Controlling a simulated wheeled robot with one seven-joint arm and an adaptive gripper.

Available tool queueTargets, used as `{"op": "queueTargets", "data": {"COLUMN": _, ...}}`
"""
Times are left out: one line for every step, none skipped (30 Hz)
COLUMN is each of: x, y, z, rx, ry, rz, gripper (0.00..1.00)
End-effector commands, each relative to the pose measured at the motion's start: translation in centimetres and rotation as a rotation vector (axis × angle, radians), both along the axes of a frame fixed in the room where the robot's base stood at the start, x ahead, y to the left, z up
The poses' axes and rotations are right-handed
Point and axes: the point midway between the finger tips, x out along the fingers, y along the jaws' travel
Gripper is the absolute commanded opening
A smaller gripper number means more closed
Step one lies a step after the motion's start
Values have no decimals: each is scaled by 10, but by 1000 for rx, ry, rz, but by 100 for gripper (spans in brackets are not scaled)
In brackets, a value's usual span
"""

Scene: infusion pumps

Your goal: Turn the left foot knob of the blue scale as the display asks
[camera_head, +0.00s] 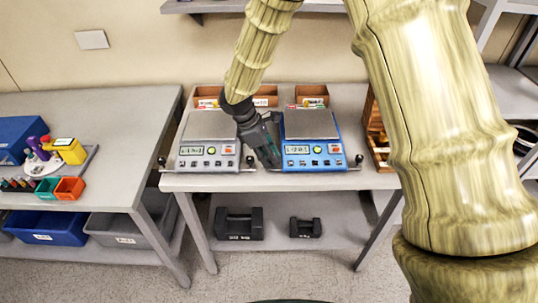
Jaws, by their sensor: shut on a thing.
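The blue scale (311,162) stands at the front of the middle table, with a grey weighing plate on top. Its small greenish display (298,150) is lit, but the text is too small to read surely. My gripper (272,162) reaches down from the upper left, between the two scales, to the blue scale's front left corner. It is shut on the left foot knob there; the fingers mostly hide the knob. The right foot knob (359,159) sticks out at the other side.
A grey scale (207,162) stands close on the left, with its right foot knob (250,161) near my gripper. Brown boxes (312,92) stand behind, and a wooden box (377,140) is at the right. Dark weights (239,224) lie on the lower shelf.

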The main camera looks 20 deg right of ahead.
Motion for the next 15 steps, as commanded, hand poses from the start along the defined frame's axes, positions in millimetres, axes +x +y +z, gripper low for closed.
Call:
{"op": "queueTargets", "data": {"x": 1, "y": 0, "z": 1, "rx": 0, "ry": -1, "rz": -6, "gripper": 0}}
{"op": "queueTargets", "data": {"x": 1, "y": 0, "z": 1, "rx": 0, "ry": 0, "rz": -12, "gripper": 0}}
{"op": "queueTargets", "data": {"x": 1, "y": 0, "z": 2, "rx": 0, "ry": -1, "rz": -21, "gripper": 0}}
{"op": "queueTargets", "data": {"x": 1, "y": 0, "z": 2, "rx": 0, "ry": -1, "rz": -31, "gripper": 0}}
{"op": "queueTargets", "data": {"x": 1, "y": 0, "z": 2, "rx": 0, "ry": -2, "rz": -40, "gripper": 0}}
{"op": "queueTargets", "data": {"x": 1, "y": 0, "z": 2, "rx": 0, "ry": -1, "rz": -58, "gripper": 0}}
{"op": "queueTargets", "data": {"x": 1, "y": 0, "z": 2, "rx": 0, "ry": -1, "rz": -73, "gripper": 0}}
{"op": "queueTargets", "data": {"x": 1, "y": 0, "z": 3, "rx": 0, "ry": -1, "rz": -89, "gripper": 0}}
{"op": "queueTargets", "data": {"x": 2, "y": 0, "z": 3, "rx": 0, "ry": -1, "rz": -114, "gripper": 0}}
{"op": "queueTargets", "data": {"x": 2, "y": 0, "z": 3, "rx": -1, "ry": 0, "rz": -134, "gripper": 0}}
{"op": "queueTargets", "data": {"x": 2, "y": 0, "z": 3, "rx": -1, "ry": 0, "rz": -158, "gripper": 0}}
{"op": "queueTargets", "data": {"x": 2, "y": 0, "z": 3, "rx": -1, "ry": -1, "rz": -188, "gripper": 0}}
{"op": "queueTargets", "data": {"x": 2, "y": 0, "z": 3, "rx": -1, "ry": 1, "rz": -213, "gripper": 0}}
{"op": "queueTargets", "data": {"x": 2, "y": 0, "z": 3, "rx": -1, "ry": 0, "rz": -239, "gripper": 0}}
{"op": "queueTargets", "data": {"x": 3, "y": -1, "z": 3, "rx": -1, "ry": 0, "rz": -276, "gripper": 0}}
